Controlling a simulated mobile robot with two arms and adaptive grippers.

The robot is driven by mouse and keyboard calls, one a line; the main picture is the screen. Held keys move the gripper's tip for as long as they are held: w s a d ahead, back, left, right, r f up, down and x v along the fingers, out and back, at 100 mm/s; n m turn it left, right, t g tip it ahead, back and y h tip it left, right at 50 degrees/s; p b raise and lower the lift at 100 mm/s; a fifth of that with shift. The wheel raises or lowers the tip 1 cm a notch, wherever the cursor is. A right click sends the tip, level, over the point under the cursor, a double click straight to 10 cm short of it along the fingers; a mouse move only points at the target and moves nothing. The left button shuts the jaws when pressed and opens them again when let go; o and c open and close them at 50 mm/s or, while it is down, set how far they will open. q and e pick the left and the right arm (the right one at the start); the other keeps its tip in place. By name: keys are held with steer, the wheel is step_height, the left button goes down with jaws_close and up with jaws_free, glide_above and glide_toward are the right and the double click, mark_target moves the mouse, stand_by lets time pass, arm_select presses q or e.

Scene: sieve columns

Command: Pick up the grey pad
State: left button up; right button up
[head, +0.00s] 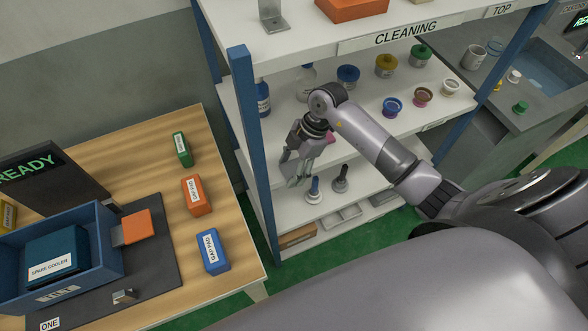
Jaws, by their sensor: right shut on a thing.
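My right gripper (297,172) reaches in from the right, in front of the middle level of the white shelf unit (340,165). It points down and is shut on a small greyish piece, which looks like the grey pad. The fingers hide most of this piece, so its outline is hard to make out. A bit of something pink (331,138) shows behind the wrist. My left gripper is not in view.
Brushes (341,180) stand on the shelf just below and right of the gripper. A blue post (256,150) rises close on its left. Jars (348,76) line the upper shelf. The wooden table (150,140) at left bears coloured boxes and a blue crate (110,250).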

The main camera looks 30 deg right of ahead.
mark_target(287, 172)
steer(key=shift+r, duration=0.1)
steer(key=shift+c, duration=0.3)
steer(key=shift+r+b, duration=0.3)
steer(key=b+v, duration=0.1)
steer(key=v, duration=0.2)
steer(key=shift+a, duration=0.15)
steer(key=d+b, duration=0.1)
steer(key=d, duration=0.4)
steer(key=d+b, duration=0.2)
steer(key=d, duration=0.3)
steer(key=d+b, duration=0.2)
steer(key=d, duration=0.3)
steer(key=shift+s+d+r, duration=0.1)
steer(key=shift+s+d, duration=0.2)
steer(key=shift+d, duration=0.1)
steer(key=shift+d+r+b, duration=0.1)
steer(key=shift+d+b, duration=0.25)
steer(key=shift+d, duration=0.35)
steer(key=shift+s, duration=0.1)
